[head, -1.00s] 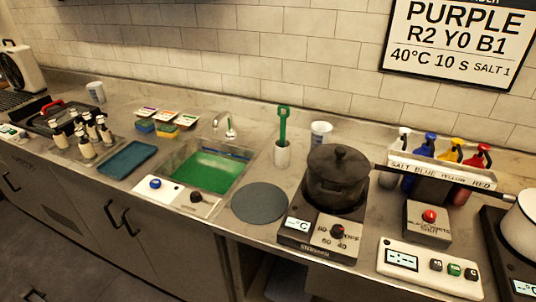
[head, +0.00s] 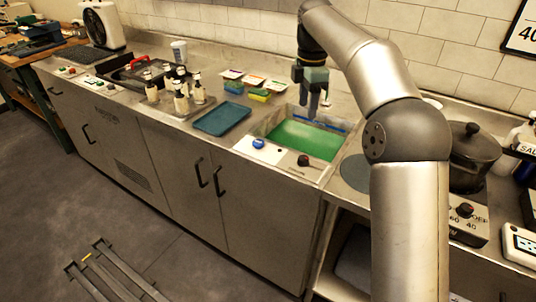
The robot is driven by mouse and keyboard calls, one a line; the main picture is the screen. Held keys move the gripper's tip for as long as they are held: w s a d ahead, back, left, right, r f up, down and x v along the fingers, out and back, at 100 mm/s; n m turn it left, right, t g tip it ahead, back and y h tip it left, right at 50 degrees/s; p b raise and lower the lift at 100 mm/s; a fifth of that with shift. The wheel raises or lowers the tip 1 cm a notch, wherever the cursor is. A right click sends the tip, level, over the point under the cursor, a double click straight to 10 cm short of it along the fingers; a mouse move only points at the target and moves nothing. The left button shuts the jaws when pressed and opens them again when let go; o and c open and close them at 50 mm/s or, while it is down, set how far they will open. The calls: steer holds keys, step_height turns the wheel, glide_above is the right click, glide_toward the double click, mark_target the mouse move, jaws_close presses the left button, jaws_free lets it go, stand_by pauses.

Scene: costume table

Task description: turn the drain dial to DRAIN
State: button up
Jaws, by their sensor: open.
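A white panel (head: 278,152) lies along the front edge of the sink (head: 300,138), which holds green liquid.
A blue tray (head: 222,119) and a rack of small bottles (head: 180,92) stand left of the sink. A black pot (head: 472,155) stands at the right. My arm hides part of the counter right of the sink.

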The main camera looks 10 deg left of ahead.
mark_target(304, 157)
steer(key=f, duration=0.5)
steer(key=f+b, duration=0.1)
steer(key=f, duration=0.5)
steer(key=f+b, duration=0.1)
steer(key=f, duration=0.5)
steer(key=shift+d+f, duration=0.1)
steer(key=shift+d, duration=0.15)
steer(key=c, duration=1)
